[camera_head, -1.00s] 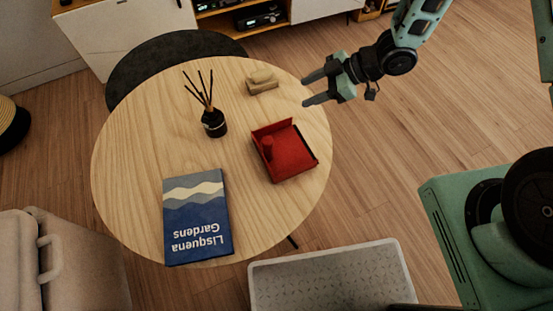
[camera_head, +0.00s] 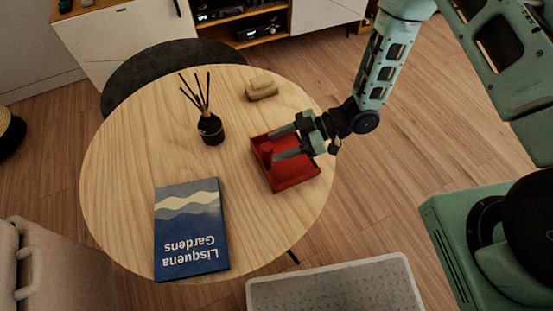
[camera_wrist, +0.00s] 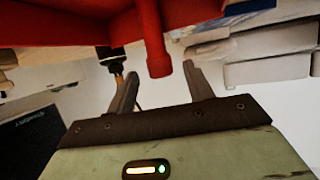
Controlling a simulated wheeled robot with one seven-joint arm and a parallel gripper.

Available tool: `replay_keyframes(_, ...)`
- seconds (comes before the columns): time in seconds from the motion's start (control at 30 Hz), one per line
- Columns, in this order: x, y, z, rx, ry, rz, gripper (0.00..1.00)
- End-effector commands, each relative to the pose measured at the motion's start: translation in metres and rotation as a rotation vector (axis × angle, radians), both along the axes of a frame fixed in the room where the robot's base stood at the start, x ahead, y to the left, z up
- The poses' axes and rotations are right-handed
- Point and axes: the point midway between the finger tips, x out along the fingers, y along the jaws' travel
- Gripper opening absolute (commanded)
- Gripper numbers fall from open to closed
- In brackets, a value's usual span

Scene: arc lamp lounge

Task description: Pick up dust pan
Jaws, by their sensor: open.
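The red dust pan (camera_head: 293,175) lies on the right part of the round wooden table (camera_head: 130,180). Its short round handle (camera_head: 266,153) is at its left side. My gripper (camera_head: 272,143) is open, with its fingers reaching over the pan and its tips close to the handle. In the wrist view my gripper (camera_wrist: 160,85) has its two fingers apart, and the red handle (camera_wrist: 154,45) shows between them, near the tips. The pan body (camera_wrist: 60,30) fills the top of that view. I cannot tell whether a finger touches the handle.
A black reed diffuser (camera_head: 211,129) stands left of the pan. A small tan block-like object (camera_head: 261,88) lies behind it. A blue book (camera_head: 190,235) lies at the front left. A grey patterned bin or stool (camera_head: 335,290) stands in front of the table.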

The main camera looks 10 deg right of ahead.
Motion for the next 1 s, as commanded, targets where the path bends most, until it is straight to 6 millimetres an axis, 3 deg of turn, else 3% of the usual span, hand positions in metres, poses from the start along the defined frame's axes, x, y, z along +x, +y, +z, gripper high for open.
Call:
replay_keyframes(0.27, -0.001, 0.016, -0.008, 0.001, 0.002, 0.001, 0.52)
replay_keyframes(0.53, -0.001, 0.050, -0.023, 0.000, 0.001, 0.003, 0.52)
replay_keyframes(0.8, 0.000, 0.054, -0.024, 0.000, 0.001, 0.000, 0.52)
replay_keyframes(1.0, -0.001, 0.054, -0.024, 0.000, 0.000, 0.000, 0.00)
